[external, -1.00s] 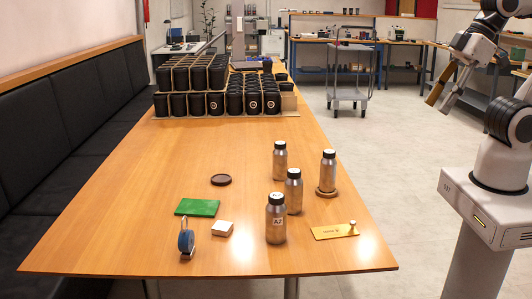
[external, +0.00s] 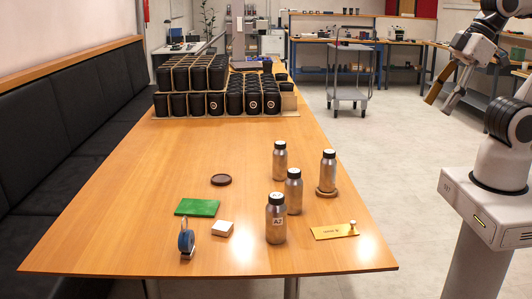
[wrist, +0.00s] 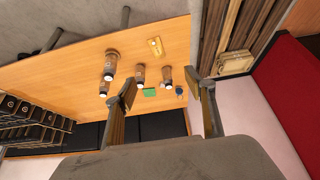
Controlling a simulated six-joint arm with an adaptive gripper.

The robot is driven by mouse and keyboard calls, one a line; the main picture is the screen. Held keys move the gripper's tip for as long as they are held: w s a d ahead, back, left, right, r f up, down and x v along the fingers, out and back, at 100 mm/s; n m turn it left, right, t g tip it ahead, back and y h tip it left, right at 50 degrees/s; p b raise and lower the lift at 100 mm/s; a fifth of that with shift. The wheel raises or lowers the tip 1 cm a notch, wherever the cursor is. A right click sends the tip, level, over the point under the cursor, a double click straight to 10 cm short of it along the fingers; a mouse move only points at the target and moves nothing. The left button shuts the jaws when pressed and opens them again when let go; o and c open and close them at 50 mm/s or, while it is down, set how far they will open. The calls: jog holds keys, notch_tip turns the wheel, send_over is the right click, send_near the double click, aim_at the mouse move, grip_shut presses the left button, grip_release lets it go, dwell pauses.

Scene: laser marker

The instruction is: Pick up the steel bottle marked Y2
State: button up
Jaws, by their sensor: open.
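Several steel bottles with black lids stand upright on the wooden table. The front bottle (external: 276,220) has a white label that reads like A7. Another bottle (external: 293,192) stands just behind it, one (external: 280,161) farther back, and one (external: 328,172) on a round wooden coaster (external: 326,193) at the right. I cannot read Y2 on any of them. The bottles also show small in the wrist view (wrist: 140,76). My gripper (external: 442,98) is open and empty, raised off the table's right side; its spread fingers show in the wrist view (wrist: 165,103).
Rows of black cups (external: 215,103) fill the back. The left of the table is clear.

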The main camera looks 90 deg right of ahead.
jog(key=shift+w, duration=0.15)
jog(key=w+d+f+t+h, duration=0.1)
jog(key=w+d+f, duration=0.2)
jog(key=w, duration=0.4)
jog(key=w+d+f+t, duration=0.1)
jog(key=w+d+f, duration=0.25)
jog(key=w, duration=0.35)
jog(key=w+d+f+t+h, duration=0.1)
jog(key=w+d+f, duration=0.15)
jog(key=w, duration=0.45)
jog(key=w+d+f+t, duration=0.25)
jog(key=w+f, duration=0.35)
jog(key=f, duration=0.4)
jog(key=t+y, duration=0.1)
jog(key=t, duration=0.1)
send_near(294, 192)
jog(key=w+d+f, duration=0.1)
jog(key=w+d, duration=0.2)
jog(key=shift+s+f+m, duration=0.25)
jog(key=shift+s+f, duration=0.1)
jog(key=shift+f, duration=0.3)
jog(key=shift+s+f+m, duration=0.25)
jog(key=shift+s+f, duration=0.1)
jog(key=shift+f, duration=0.3)
jog(key=shift+x, duration=1.35)
